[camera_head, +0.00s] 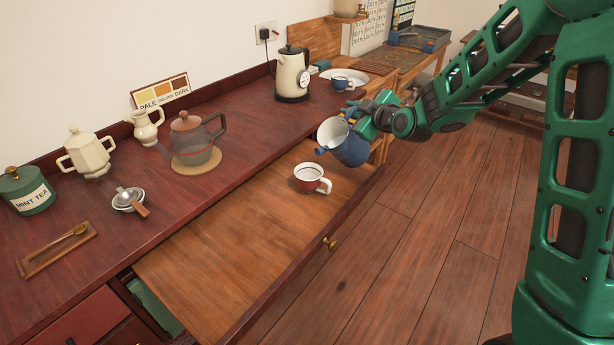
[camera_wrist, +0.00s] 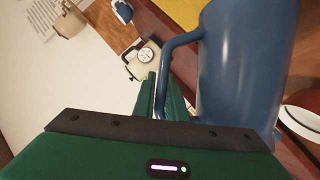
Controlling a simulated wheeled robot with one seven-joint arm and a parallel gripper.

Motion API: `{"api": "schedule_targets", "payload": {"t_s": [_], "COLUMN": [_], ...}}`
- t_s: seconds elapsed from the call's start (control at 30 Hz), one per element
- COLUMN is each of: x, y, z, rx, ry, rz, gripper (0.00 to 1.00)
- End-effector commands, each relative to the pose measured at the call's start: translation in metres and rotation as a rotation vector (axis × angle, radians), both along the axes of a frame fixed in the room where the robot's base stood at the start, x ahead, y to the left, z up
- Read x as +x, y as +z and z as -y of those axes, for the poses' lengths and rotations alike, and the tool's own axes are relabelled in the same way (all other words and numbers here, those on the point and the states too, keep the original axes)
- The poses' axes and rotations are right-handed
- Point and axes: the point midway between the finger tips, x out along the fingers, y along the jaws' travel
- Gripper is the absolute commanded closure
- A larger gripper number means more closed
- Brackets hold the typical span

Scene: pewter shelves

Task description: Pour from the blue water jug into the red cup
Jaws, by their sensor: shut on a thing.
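The blue water jug (camera_head: 344,144) is held in the air by my gripper (camera_head: 358,117), tilted with its mouth toward the left. In the wrist view the jug (camera_wrist: 240,70) fills the right side, and my gripper (camera_wrist: 165,95) is shut on its handle. The red cup (camera_head: 312,178), white inside, stands upright on the pulled-out wooden board at the counter's front. The jug is above and to the right of the cup, apart from it. I cannot tell whether any water is flowing or what the cup holds.
A cream kettle (camera_head: 292,75) stands at the back, with a white plate (camera_head: 346,76) and blue cup (camera_head: 342,83) beside it. A teapot (camera_head: 195,140) sits on a round mat left of the red cup. The board (camera_head: 225,250) is clear left of the cup.

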Motion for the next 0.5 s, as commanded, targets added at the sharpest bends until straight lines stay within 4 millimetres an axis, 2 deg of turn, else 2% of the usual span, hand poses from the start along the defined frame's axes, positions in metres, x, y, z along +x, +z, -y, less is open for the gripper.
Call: {"api": "schedule_targets", "payload": {"t_s": [0.5], "x": [-0.0022], "y": [0.0046], "z": [-0.005], "rx": [-0.039], "ry": [0.001], "rz": [0.036], "gripper": [1.0]}}
